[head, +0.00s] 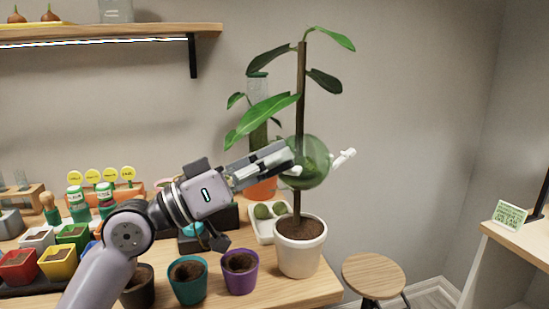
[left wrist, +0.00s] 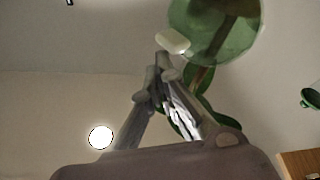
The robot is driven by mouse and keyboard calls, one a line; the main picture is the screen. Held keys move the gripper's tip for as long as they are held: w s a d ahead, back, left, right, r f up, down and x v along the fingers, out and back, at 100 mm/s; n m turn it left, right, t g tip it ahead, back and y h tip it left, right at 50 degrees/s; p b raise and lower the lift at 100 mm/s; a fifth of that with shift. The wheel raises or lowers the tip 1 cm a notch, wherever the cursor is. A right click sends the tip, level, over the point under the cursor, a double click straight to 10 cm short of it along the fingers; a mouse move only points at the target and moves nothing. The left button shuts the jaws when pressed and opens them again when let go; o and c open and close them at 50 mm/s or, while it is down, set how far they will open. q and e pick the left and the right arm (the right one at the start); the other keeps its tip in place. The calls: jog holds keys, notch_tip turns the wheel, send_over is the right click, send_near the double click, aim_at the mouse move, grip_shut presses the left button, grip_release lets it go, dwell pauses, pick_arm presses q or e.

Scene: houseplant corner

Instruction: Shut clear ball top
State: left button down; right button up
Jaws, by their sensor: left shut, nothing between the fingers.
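The clear ball (head: 313,170), greenish and see-through, sits around the brown stem of the tall plant (head: 301,85), above its white pot (head: 300,250). A white piece (head: 343,158) sticks out at its right. In the left wrist view the ball (left wrist: 222,35) fills the top, with a pale piece (left wrist: 173,42) near my fingertips. My left gripper (head: 288,158) is shut and empty, its tips at the ball's left side in the head view. I cannot tell whether they touch it, or whether the ball's top is fully closed. My right gripper is not in view.
Purple (head: 239,272) and teal (head: 187,280) pots stand at the bench's front edge. A white tray (head: 262,230) with green balls lies behind. Coloured small pots (head: 58,262) crowd the left. A stool (head: 374,276) stands right of the bench. The air right of the plant is free.

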pick_arm(q)
jog(key=shift+s+f, duration=0.1)
jog(key=shift+f, duration=0.15)
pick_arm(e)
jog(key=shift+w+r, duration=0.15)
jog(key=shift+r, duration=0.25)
